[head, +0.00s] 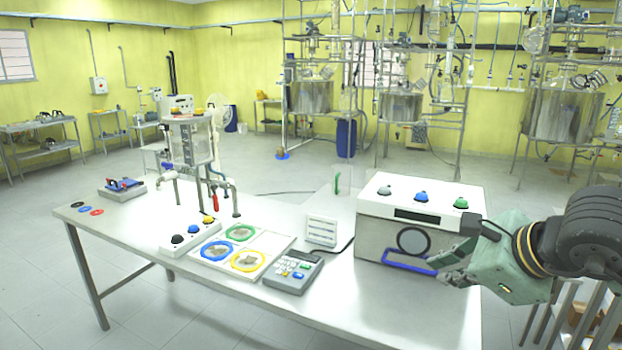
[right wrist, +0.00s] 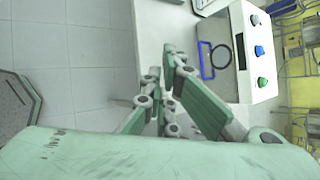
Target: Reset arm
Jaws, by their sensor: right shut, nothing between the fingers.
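My right gripper (head: 447,262) comes in from the right in the head view, at the right end of the table, in front of the white box (head: 374,240). In the right wrist view its green and grey fingers (right wrist: 168,75) are shut with nothing between them. The white box (right wrist: 237,85) stands beyond the fingers there, apart from them. My left gripper is not in view.
The metal table (head: 340,303) also holds a keypad device (head: 293,273), a white tray with coloured rings (head: 270,247), a button panel (head: 190,237) and a glass apparatus (head: 188,145). A blue handle (head: 408,262) fronts the box. The table's front right is bare.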

